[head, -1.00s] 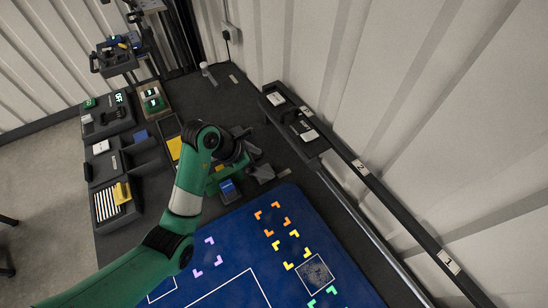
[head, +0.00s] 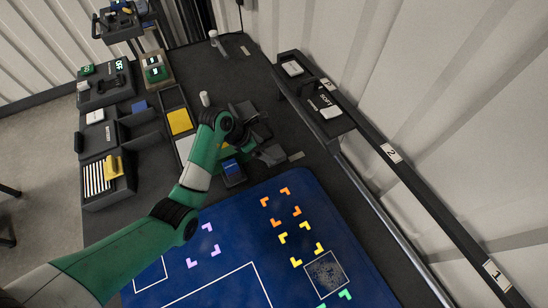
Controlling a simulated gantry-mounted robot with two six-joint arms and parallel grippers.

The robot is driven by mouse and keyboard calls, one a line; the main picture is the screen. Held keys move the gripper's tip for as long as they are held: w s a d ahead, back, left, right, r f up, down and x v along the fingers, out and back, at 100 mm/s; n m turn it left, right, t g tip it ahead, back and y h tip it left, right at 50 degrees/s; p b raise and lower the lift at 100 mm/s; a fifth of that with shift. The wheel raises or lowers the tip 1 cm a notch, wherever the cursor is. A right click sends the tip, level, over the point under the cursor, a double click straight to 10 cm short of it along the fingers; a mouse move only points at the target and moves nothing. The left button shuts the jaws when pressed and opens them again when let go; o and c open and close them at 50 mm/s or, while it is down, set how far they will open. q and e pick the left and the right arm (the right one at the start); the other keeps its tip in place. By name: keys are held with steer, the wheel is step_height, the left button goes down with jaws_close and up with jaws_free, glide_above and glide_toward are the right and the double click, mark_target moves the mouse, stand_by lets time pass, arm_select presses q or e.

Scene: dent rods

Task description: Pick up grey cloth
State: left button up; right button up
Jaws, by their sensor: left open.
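A light grey flat patch (head: 184,148), which may be the grey cloth, lies in the dark tray on the left, just below a yellow cloth (head: 180,121). My left arm partly covers its right side. My left gripper (head: 262,133) is to the right of the tray, above the dark table top. Its dark jaws are apart, and I see nothing held between them. The dark jaws blend into the dark table, so their exact outline is hard to tell. My right gripper is not in view.
A blue-topped dark block (head: 232,170) stands just below the gripper. A white cylinder (head: 205,98) stands above the wrist. A blue mat (head: 222,218) with coloured corner marks fills the front. Dark bins (head: 108,178) stand left; a rail shelf (head: 345,122) runs along the right wall.

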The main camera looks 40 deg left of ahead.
mark_target(272, 154)
arm_select(q)
steer(key=shift+w+d+f, duration=0.1)
steer(key=shift+w+f, duration=0.1)
steer(key=shift+f, duration=0.15)
steer(key=b+x, duration=0.3)
steer(key=x, duration=0.2)
steer(key=shift+f, duration=0.1)
